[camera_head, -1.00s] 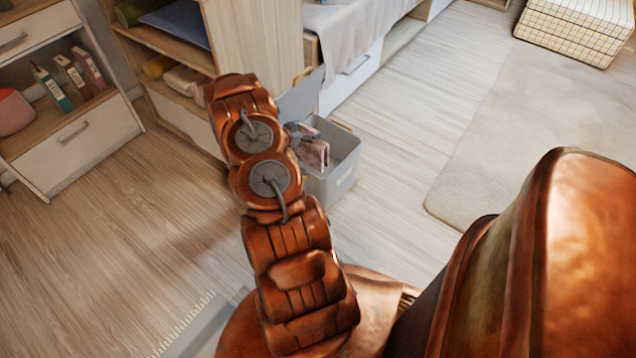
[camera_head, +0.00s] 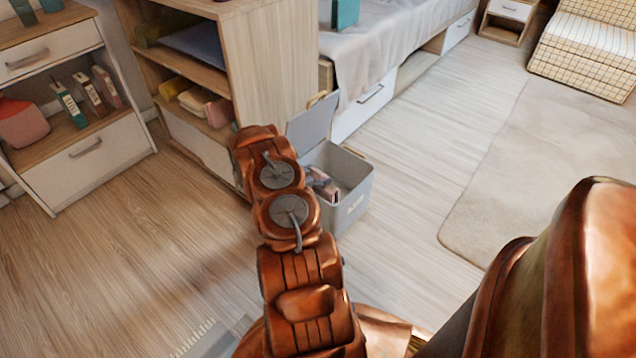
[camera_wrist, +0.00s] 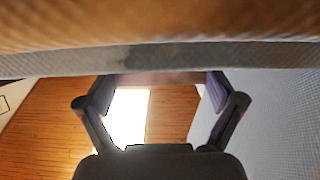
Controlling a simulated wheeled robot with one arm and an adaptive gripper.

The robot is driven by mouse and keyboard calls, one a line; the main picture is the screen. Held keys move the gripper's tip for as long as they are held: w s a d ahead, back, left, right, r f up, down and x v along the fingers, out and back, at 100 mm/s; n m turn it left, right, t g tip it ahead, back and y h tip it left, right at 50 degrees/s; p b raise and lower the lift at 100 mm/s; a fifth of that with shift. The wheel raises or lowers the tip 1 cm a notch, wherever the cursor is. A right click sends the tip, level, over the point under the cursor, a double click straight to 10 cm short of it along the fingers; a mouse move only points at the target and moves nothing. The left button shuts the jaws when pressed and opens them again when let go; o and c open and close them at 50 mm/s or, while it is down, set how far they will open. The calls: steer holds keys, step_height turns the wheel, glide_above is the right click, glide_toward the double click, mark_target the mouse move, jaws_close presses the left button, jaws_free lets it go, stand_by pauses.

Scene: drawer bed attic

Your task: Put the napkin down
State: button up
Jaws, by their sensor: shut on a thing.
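The napkin (camera_head: 327,189) is a small pinkish cloth, seen at the mouth of an open grey box (camera_head: 353,211). My gripper (camera_head: 315,178) is shut on it, mostly hidden behind my arm in the head view. In the wrist view my gripper (camera_wrist: 162,84) has its two dark fingers apart on either side of a blurred pinkish strip. The napkin's lower part and whether it touches the box floor are hidden.
The box's raised lid (camera_head: 312,122) stands beside a wooden shelf unit (camera_head: 268,70). A drawer cabinet (camera_head: 90,165) is at the left. A bed (camera_head: 375,45) is behind, and a rug (camera_head: 545,150) lies at the right. Floor between is clear.

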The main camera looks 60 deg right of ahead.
mark_target(320, 188)
steer(key=shift+f+b, duration=0.3)
steer(key=shift+f, duration=1.1)
steer(key=shift+a+f, duration=0.1)
steer(key=shift+f, duration=0.55)
steer(key=o, duration=0.9)
steer(key=shift+f, duration=0.15)
steer(key=shift+s+a, duration=0.1)
